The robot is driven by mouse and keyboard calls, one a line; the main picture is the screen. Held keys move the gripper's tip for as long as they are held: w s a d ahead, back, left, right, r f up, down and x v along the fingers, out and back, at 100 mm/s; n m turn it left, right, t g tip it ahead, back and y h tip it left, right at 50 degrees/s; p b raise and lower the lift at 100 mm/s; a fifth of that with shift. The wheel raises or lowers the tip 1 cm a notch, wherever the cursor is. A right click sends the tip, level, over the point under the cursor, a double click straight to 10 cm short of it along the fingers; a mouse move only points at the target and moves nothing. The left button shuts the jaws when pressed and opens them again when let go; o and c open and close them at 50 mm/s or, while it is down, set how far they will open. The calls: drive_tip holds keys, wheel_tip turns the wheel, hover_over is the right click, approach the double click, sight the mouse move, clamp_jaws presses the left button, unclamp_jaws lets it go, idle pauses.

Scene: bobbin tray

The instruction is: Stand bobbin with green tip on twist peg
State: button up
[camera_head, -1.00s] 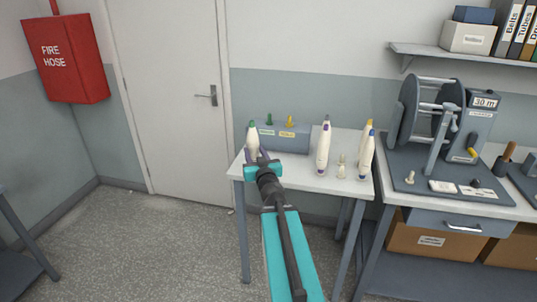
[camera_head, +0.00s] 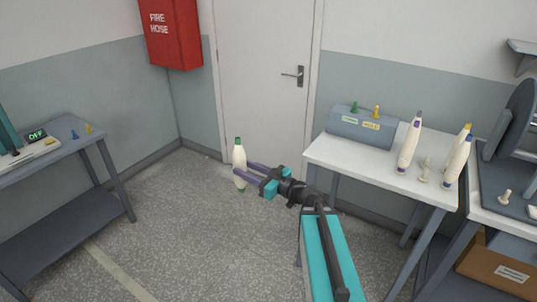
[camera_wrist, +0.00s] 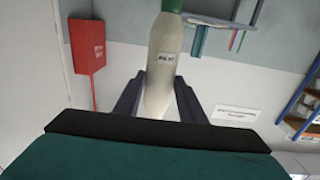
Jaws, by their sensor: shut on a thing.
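The bobbin with the green tip (camera_head: 239,156) is cream with a green top and base. My gripper (camera_head: 242,170) is shut on it, holding it nearly upright off any table, in front of the door. In the wrist view the bobbin (camera_wrist: 163,75) stands between the two dark fingers, its green tip at the top edge. A grey block (camera_head: 345,128) on the white table carries a green peg (camera_head: 355,107) and a yellow peg (camera_head: 376,112). I cannot tell which is the twist peg.
The left table (camera_head: 60,150) carries a device reading OFF (camera_head: 37,134). Open floor lies between the tables.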

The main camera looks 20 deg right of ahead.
drive_tip(key=s+a+f+n+g+y, duration=0.3)
drive_tip(key=s+a+n+g+y, duration=0.1)
drive_tip(key=s+a+y, duration=0.1)
drive_tip(key=shift+s+a+g, duration=0.3)
drive_tip(key=shift+s+a, duration=0.15)
drive_tip(key=shift+a, duration=0.5)
drive_tip(key=shift+f, duration=0.1)
